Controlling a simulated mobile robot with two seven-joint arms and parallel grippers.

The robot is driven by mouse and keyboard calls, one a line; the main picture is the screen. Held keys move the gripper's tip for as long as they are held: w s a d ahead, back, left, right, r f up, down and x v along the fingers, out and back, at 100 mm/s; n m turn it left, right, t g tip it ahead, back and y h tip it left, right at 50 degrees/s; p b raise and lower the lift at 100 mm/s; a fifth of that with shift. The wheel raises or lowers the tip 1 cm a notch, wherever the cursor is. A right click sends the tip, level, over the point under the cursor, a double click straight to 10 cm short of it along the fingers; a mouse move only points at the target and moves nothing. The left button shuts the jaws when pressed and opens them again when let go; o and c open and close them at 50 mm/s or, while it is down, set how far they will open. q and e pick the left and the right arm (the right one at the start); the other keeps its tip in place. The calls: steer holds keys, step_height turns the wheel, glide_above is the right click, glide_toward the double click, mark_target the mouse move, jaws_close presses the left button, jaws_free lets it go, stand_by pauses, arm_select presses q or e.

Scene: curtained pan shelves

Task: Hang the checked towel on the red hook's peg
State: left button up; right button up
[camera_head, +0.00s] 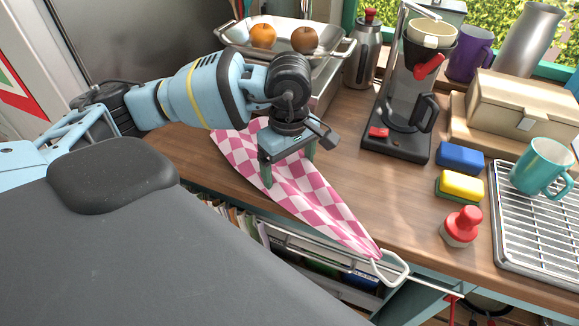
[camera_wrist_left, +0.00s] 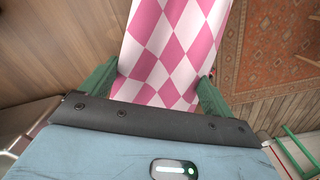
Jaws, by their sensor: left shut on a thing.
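The pink-and-white checked towel (camera_head: 320,205) slopes from the wooden counter's front edge toward the rail below, its narrow end near the rail's white corner. My left gripper (camera_head: 288,165) points down and is shut on the towel's upper part. In the left wrist view, the towel (camera_wrist_left: 170,45) runs out from between the green fingers of my left gripper (camera_wrist_left: 157,88). A small red piece (camera_head: 452,306) shows below the counter at the bottom edge; it may be the red hook, but its peg cannot be made out. My right gripper is out of view.
A metal rail (camera_head: 325,248) runs along the counter front. On the counter stand a red-knobbed stamp (camera_head: 462,226), yellow (camera_head: 460,186) and blue (camera_head: 460,157) sponges, a coffee maker (camera_head: 398,140), and a wire rack (camera_head: 535,235) with a teal mug (camera_head: 540,167). Wood between towel and sponges is clear.

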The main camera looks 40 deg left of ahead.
arm_select(q)
step_height(320, 180, up, 2)
steer(key=shift+r, duration=0.15)
steer(key=r+b, duration=0.1)
steer(key=b, duration=0.1)
glide_above(339, 226)
steer(key=a, duration=0.1)
steer(key=shift+w+a+r, duration=0.15)
steer(key=shift+w+r, duration=0.05)
steer(key=shift+w, duration=0.1)
steer(key=shift+s+d+r, duration=0.1)
steer(key=shift+s+d, duration=0.2)
steer(key=shift+d, duration=0.4)
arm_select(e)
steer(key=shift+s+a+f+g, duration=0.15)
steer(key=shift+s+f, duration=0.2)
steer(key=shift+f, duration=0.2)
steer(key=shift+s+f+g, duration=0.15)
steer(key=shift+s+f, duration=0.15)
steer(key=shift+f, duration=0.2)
arm_select(q)
steer(key=o, duration=0.4)
steer(key=c, duration=0.5)
steer(key=shift+o, duration=0.2)
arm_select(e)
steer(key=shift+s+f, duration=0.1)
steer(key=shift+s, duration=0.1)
